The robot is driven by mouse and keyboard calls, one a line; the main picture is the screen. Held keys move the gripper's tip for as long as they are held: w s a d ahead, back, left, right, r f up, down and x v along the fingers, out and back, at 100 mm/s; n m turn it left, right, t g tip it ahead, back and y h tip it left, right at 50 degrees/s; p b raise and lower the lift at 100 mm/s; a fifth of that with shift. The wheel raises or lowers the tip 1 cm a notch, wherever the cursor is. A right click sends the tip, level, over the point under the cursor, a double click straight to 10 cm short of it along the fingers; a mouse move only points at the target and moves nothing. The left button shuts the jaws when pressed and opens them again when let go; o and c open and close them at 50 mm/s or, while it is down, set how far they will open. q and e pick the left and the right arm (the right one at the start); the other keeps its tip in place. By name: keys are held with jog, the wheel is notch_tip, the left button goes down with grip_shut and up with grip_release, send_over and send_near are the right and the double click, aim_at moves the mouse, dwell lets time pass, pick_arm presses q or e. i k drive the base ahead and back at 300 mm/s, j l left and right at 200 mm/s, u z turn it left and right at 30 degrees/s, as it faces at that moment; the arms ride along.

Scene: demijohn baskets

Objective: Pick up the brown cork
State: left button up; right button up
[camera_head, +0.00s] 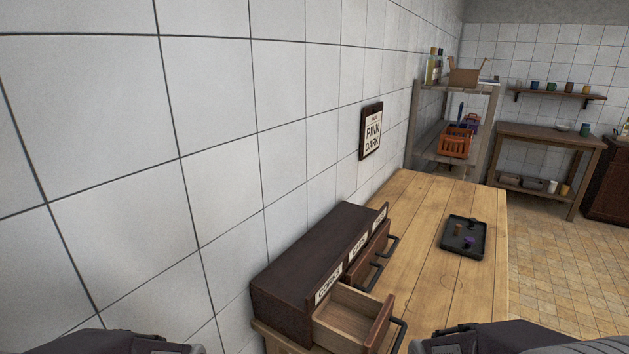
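A small brown cork (458,229) stands in a black tray (447,249) on the wooden table. A small purple piece (469,240) lies in the same tray, a little nearer and to the right of the cork. Parts of both my arms show along the bottom edge, at the left and right. Neither gripper's fingers are in the picture, so I cannot see what they hold.
A dark drawer cabinet (310,257) stands against the tiled wall. Its nearest drawer (345,318), labelled CORKS, is pulled out; its visible floor is bare. The table (432,205) is clear around the tray. Shelves (441,88) and another table (550,137) stand beyond.

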aim_at(458, 227)
jog(key=l+z, duration=0.2)
jog(key=l, duration=0.3)
jog(key=i+l+z, duration=0.1)
jog(key=l+z, duration=0.15)
jog(key=l, duration=0.25)
jog(key=i+l+z, duration=0.2)
jog(key=l, duration=0.3)
jog(key=i+l+u, duration=0.15)
jog(key=l, duration=0.45)
jog(key=l+u, duration=0.15)
jog(key=l, duration=0.4)
jog(key=i+l+u, duration=0.3)
jog(key=i+l, duration=0.5)
jog(key=i, duration=0.2)
jog(key=i+l+u, duration=0.25)
jog(key=i+l, duration=0.7)
